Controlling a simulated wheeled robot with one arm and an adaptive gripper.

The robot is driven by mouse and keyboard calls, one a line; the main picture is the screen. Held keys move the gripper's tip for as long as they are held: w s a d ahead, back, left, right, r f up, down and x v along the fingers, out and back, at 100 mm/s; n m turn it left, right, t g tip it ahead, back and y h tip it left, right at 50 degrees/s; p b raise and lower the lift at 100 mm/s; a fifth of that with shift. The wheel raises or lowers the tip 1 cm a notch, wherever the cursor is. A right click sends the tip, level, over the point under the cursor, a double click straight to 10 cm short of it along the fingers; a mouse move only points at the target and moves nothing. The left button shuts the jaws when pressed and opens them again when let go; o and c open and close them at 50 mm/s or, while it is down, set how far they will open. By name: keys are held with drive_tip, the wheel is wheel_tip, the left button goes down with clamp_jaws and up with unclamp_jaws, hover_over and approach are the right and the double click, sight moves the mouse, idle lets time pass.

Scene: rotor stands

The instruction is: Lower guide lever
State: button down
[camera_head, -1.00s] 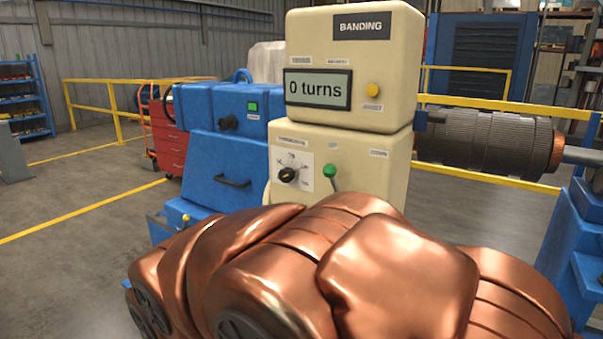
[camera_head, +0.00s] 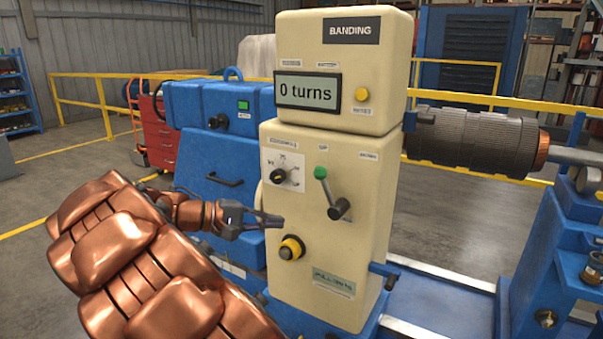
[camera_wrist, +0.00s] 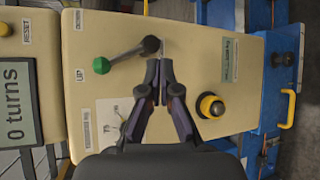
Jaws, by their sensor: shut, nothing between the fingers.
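The guide lever (camera_head: 327,190) is a grey arm with a green knob on the front of the cream banding cabinet. It points up from its dark pivot (camera_head: 340,209), tilted a little left, and its knob is near a small label reading "UP". In the wrist view, the picture is turned and the lever (camera_wrist: 127,55) points left. My gripper (camera_head: 272,221) is shut and empty, left of the lever and below its knob. In the wrist view, my gripper's tips (camera_wrist: 159,66) appear close to the pivot; whether they touch is unclear.
A selector dial (camera_head: 280,175) is at upper left, and the display (camera_head: 307,92) reads "0 turns". A blue machine (camera_head: 225,160) stands left; a rotor (camera_head: 470,142) lies right.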

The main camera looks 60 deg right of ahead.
drive_tip(key=w+d+r+h, duration=0.1)
drive_tip(key=w+d+h, duration=0.1)
drive_tip(key=w, duration=0.3)
drive_tip(key=w+d+r+g+h+p, duration=0.1)
drive_tip(key=w+d+r+h, duration=0.1)
drive_tip(key=w, duration=0.4)
drive_tip(key=shift+d+r, duration=0.15)
drive_tip(key=shift+d, duration=0.5)
drive_tip(key=s+a+r+p+x, duration=0.1)
drive_tip(key=p+x, duration=0.4)
drive_tip(key=x, duration=0.7)
drive_tip(key=shift+s+p, duration=0.35)
drive_tip(key=shift+s, duration=0.55)
drive_tip(key=shift+r, duration=0.1)
drive_tip(key=shift+s+m+b, duration=0.15)
drive_tip(key=shift+m+b, duration=0.15)
drive_tip(key=shift+b, duration=0.25)
